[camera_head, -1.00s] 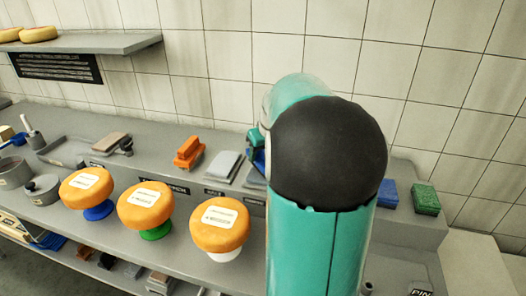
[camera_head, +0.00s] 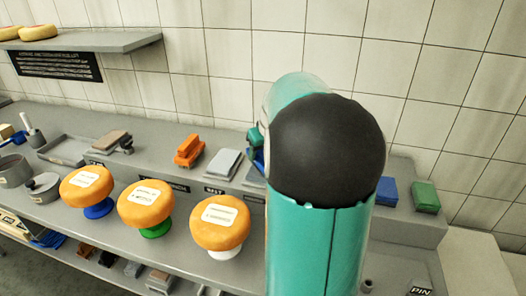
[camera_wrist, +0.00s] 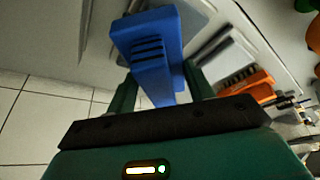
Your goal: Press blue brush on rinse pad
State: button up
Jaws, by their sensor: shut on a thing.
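The blue brush (camera_wrist: 148,55) is between the two fingers of my gripper (camera_wrist: 160,92) in the wrist view, and the gripper is shut on it. Its body points away from the palm, over pale grey flat pads (camera_wrist: 222,42). I cannot tell whether it touches one. In the head view my arm hides most of my gripper (camera_head: 255,137), and only a bit of blue shows below it. A grey pad (camera_head: 223,164) lies left of my gripper, and another (camera_head: 254,177) is partly hidden by my arm. I cannot tell which is the rinse pad.
An orange brush (camera_head: 189,150) stands left of the pads. Cheese wheels (camera_head: 220,222) on coloured stands line the front. A tray (camera_head: 66,149) and pots are at the left. A blue block (camera_head: 386,192) and a green block (camera_head: 425,197) sit right of my arm. The tiled wall is behind.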

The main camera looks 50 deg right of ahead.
jog(key=shift+f, duration=0.1)
dwell(0.3)
jog(key=shift+r, duration=3.6)
jog(key=shift+w+a, duration=0.1)
